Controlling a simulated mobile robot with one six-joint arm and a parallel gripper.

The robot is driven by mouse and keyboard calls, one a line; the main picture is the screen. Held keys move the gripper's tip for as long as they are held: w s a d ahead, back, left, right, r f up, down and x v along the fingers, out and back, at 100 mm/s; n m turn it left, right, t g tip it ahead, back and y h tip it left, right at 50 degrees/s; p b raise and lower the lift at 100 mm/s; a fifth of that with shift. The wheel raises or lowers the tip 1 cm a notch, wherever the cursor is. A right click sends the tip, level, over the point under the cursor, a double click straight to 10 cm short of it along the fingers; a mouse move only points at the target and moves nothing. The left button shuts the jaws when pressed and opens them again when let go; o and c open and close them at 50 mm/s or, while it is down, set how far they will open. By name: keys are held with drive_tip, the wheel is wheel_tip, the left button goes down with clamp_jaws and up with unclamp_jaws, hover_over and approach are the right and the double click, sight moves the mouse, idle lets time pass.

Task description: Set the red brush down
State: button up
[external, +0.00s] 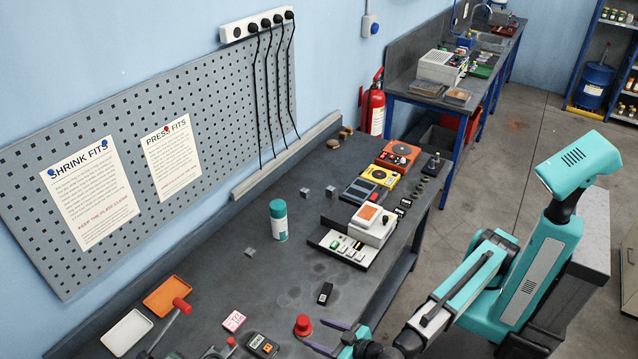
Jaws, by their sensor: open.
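A small red knob-shaped piece (303,325), perhaps the red brush, stands upright on the dark bench (290,270) near the front edge. I cannot make out bristles on it. My gripper (314,333) is open at the bottom of the view, its two thin fingers pointing left toward the red piece. Nothing shows between the fingers. The red piece is just beyond the fingertips; I cannot tell whether they touch. Two other red-ended tools, one with a red head (181,305) and one with a red tip (231,342), show at the bottom left.
A black-and-orange meter (262,345), a pink-white block (233,321) and a small black piece (324,293) lie near the gripper. An orange tray (166,296) and a white tray (126,332) lie left. A teal-capped bottle (278,220) stands mid-bench. The bench between is mostly clear.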

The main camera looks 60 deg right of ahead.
sight(307, 328)
drive_tip(key=shift+p+x, duration=0.35)
drive_tip(key=shift+x, duration=2.55)
drive_tip(key=shift+w, duration=0.15)
drive_tip(key=x, duration=0.1)
drive_tip(key=p+x, duration=0.1)
drive_tip(key=x, duration=0.1)
drive_tip(key=shift+w+r, duration=0.15)
drive_tip(key=shift+w, duration=0.2)
drive_tip(key=shift+w+f+p, duration=0.3)
drive_tip(key=shift+w+f, duration=0.05)
drive_tip(key=shift+w, duration=0.3)
drive_tip(key=c, duration=1.2)
drive_tip(key=shift+o, duration=0.2)
drive_tip(key=shift+r, duration=0.15)
